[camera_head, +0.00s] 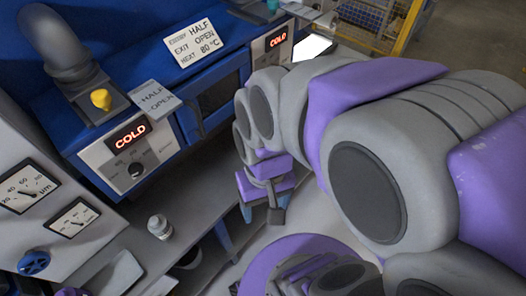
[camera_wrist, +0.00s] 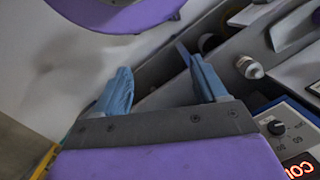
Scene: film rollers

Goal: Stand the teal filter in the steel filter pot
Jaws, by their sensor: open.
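A small teal item (camera_head: 272,5), perhaps the teal filter, shows at the top edge of the head view, partly cut off, beyond the blue machine. I cannot make out the steel filter pot for certain in either view. My gripper (camera_head: 262,212) points down in front of the blue machine, far from the teal item. In the wrist view its two blue fingers (camera_wrist: 162,85) are spread with nothing between them. The teal item does not show in the wrist view.
A blue machine (camera_head: 213,85) with "COLD" displays stands at the back. A small pale, round-topped fitting (camera_head: 160,226) stands on the grey bench (camera_head: 130,215); it also shows in the wrist view (camera_wrist: 250,67). Gauges (camera_head: 27,188) are at left. A yellow guard (camera_head: 372,25) stands behind.

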